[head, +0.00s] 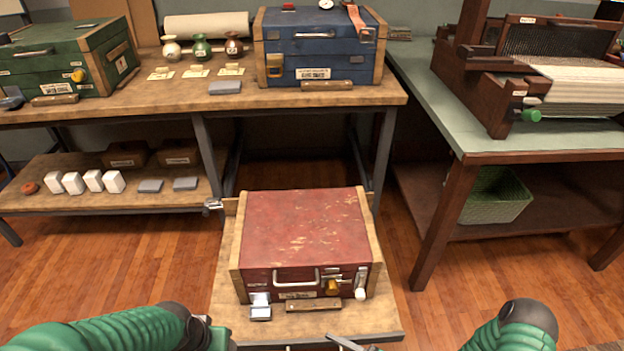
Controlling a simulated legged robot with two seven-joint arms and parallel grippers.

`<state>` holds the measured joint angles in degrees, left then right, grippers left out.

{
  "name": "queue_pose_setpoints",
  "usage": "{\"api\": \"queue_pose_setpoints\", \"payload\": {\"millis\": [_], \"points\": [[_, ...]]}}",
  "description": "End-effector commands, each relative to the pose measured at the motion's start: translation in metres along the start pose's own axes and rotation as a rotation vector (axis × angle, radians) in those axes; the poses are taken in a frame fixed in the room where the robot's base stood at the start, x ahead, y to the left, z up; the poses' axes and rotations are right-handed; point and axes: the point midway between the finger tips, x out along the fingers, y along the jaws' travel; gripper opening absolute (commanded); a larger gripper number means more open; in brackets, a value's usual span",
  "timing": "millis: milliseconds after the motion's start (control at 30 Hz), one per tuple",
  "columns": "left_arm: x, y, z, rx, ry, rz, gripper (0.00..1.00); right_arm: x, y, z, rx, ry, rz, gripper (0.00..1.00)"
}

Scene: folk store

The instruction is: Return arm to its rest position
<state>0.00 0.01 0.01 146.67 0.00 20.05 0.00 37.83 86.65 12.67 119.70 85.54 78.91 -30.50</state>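My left arm comes in green and ribbed from the bottom left. Its dark wrist end (205,331) is at the bottom edge, left of the small table's front; its fingers cannot be made out. My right arm shows as a green ribbed link at the bottom right, and its gripper is not in view. A thin grey metal piece (345,343) shows at the bottom edge in front of the small table; I cannot tell what it belongs to. A worn red case (305,225) with wooden edges stands closed on the small wooden table (225,290).
Behind is a workbench (185,95) with a green case (70,60), a blue case (320,45) and small vases (202,47). Its lower shelf holds white blocks (93,181). A loom (530,70) stands on the right table (440,90). Floor is clear on both sides of the small table.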

Motion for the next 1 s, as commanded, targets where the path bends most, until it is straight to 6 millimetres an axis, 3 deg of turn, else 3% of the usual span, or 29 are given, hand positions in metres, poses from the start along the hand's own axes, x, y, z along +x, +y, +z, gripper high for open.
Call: {"api": "queue_pose_setpoints", "payload": {"millis": [33,133,200,267,400,500,633,800,867,1000], "points": [[0.0,0.0,0.0,0.0,0.0,0.0,0.59,0.001,0.021,0.016,-0.068,0.041,0.193,0.48],[0.0,0.0,0.0,0.0,0.0,0.0,0.59,-0.021,0.066,0.033,-0.212,0.165,0.58,0.48],[0.0,0.0,0.0,0.0,0.0,0.0,0.59,-0.048,0.084,0.038,-0.341,0.277,0.821,0.48],[0.0,0.0,0.0,0.0,0.0,0.0,0.59,-0.074,0.087,0.041,-0.471,0.383,1.004,0.48],[0.0,0.0,0.0,0.0,0.0,0.0,0.59,-0.122,0.059,0.05,-0.806,0.623,1.307,0.48],[0.0,0.0,0.0,0.0,0.0,0.0,0.59,-0.138,0.028,0.063,-1.033,0.755,1.423,0.48],[0.0,0.0,0.0,0.0,0.0,0.0,0.59,-0.142,-0.012,0.086,-1.313,0.887,1.496,0.48],[0.0,0.0,0.0,0.0,0.0,0.0,0.59,-0.128,-0.055,0.128,-1.675,1.008,1.506,0.48],[-0.033,0.0,-0.007,0.0,-0.002,0.0,0.59,-0.127,-0.059,0.159,-1.665,1.008,1.509,0.48],[-0.076,0.0,-0.018,0.0,0.001,0.0,0.59,-0.124,-0.063,0.201,-1.659,1.006,1.511,0.48]]}}
